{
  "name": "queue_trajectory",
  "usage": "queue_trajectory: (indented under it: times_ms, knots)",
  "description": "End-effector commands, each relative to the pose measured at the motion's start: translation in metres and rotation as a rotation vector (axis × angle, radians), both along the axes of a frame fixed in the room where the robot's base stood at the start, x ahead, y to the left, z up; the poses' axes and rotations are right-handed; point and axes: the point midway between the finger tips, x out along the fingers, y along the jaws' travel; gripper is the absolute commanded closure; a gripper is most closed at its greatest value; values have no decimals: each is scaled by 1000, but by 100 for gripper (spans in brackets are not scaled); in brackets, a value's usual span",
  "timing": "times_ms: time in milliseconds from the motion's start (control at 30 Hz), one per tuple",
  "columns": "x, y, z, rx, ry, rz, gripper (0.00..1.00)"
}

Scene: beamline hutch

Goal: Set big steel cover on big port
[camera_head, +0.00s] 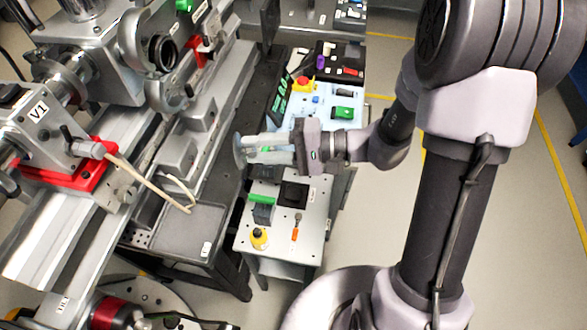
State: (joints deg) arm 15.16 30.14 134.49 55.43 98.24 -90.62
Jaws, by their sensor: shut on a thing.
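My gripper (260,150) reaches in from the right above the cart and is shut. It holds a thin grey disc, seen nearly edge-on at its fingertips, which looks like the big steel cover (239,152). The disc is upright, facing left, and clear of the cart and the beamline. A round flange with a dark opening, perhaps the big port (166,52), is on the metal beamline assembly at upper left, apart from the disc. A hinged metal ring (160,92) is below it. Which opening is the big port is not certain.
A cart (322,218) under my gripper carries a red button (303,84), a screwdriver (296,228) and a yellow knob (259,238). A beige hose (150,183) hangs from valve V1 (42,112). Bare floor lies to the right.

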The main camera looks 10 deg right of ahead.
Motion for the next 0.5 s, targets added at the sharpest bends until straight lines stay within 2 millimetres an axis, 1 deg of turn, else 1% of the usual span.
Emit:
queue_trajectory:
  times_ms: [33,133,167,200,300,400,500]
  knots:
    - [7,10,17,15,-12,-24,100]
    - [26,24,60,54,-20,-96,100]
    - [32,27,74,64,-22,-117,100]
    - [39,28,92,77,-26,-145,100]
    - [54,28,130,101,-30,-204,100]
    - [62,24,153,116,-30,-240,100]
    - [66,25,163,120,-27,-254,100]
